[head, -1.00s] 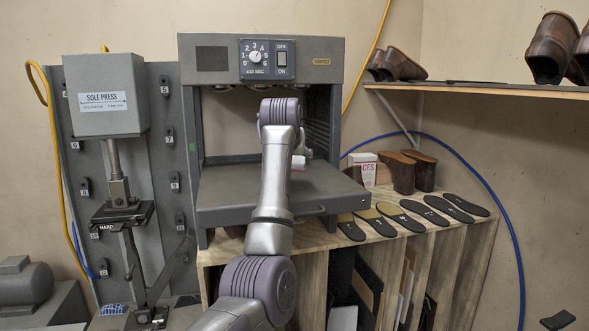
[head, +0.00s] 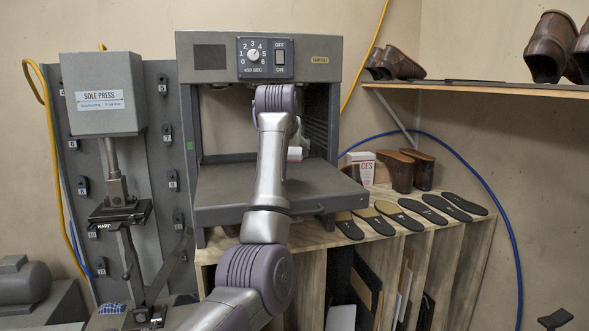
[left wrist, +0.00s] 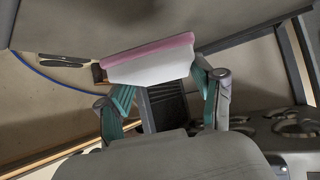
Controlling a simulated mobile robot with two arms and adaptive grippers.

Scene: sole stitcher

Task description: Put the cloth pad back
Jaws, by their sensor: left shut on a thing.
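My left gripper (left wrist: 165,78) is shut on a pale pad with a pink edge, the cloth pad (left wrist: 150,66). In the left wrist view the pad lies across the fingertips, its pink side away from the palm. In the head view only a small white part of the pad (head: 295,153) shows beside my left wrist, inside the open front of the grey machine (head: 197,130), above its shelf. My wrist hides most of the gripper there. My right gripper is not in view.
The machine's grey shelf (head: 225,192) is bare where it shows. Several dark soles (head: 400,218) lie on the wooden rack to the right, with brown blocks (head: 396,171) and a white-and-red box (head: 362,168) behind. The sole press (head: 103,95) stands left. A shoe shelf (head: 480,89) is at upper right.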

